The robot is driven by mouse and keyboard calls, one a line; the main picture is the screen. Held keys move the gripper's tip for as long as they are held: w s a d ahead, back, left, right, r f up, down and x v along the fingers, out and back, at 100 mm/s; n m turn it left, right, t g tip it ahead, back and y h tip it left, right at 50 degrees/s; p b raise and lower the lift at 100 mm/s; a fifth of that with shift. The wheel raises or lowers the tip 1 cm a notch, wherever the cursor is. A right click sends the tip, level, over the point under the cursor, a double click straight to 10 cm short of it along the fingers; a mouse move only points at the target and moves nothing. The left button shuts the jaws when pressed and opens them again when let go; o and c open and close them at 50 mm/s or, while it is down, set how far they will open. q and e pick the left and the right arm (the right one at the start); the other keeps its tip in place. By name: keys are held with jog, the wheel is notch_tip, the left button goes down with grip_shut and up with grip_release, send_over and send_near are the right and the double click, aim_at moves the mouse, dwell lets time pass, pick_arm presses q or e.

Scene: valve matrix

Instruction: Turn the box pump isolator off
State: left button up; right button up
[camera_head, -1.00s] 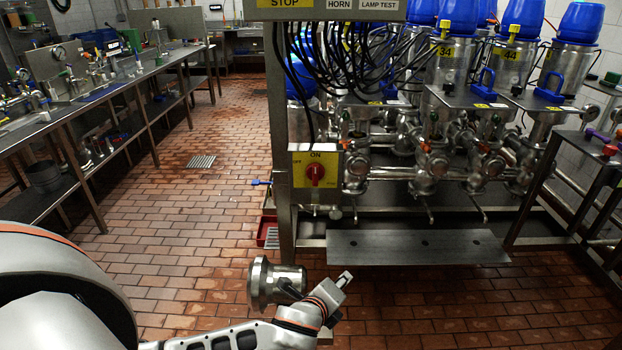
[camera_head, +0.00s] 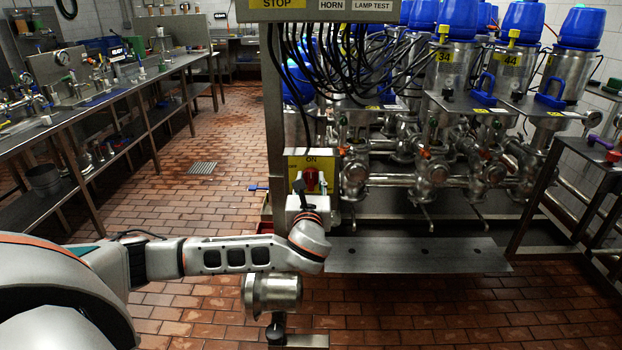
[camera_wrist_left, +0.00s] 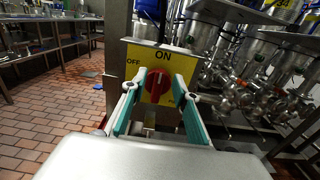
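The box pump isolator is a red rotary knob (camera_head: 313,180) on a yellow plate (camera_head: 297,160) fixed to a steel post. In the left wrist view the knob (camera_wrist_left: 157,87) points up toward the ON label, with OFF printed to its left. My left gripper (camera_head: 302,190) is in front of the plate and partly covers it in the head view. In the left wrist view its two teal fingers (camera_wrist_left: 160,86) are apart, one on each side of the knob. I cannot tell whether the fingers touch it. My right gripper is not in view.
A steel valve matrix with blue-topped actuators (camera_head: 525,40) and pipes stands right of the post. A steel shelf (camera_head: 418,255) sits low in front of it. A workbench (camera_head: 120,85) runs along the left. The tiled floor between (camera_head: 190,215) is clear.

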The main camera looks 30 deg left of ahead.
pick_arm(q)
jog(key=shift+x, duration=1)
jog(key=shift+c, duration=0.3)
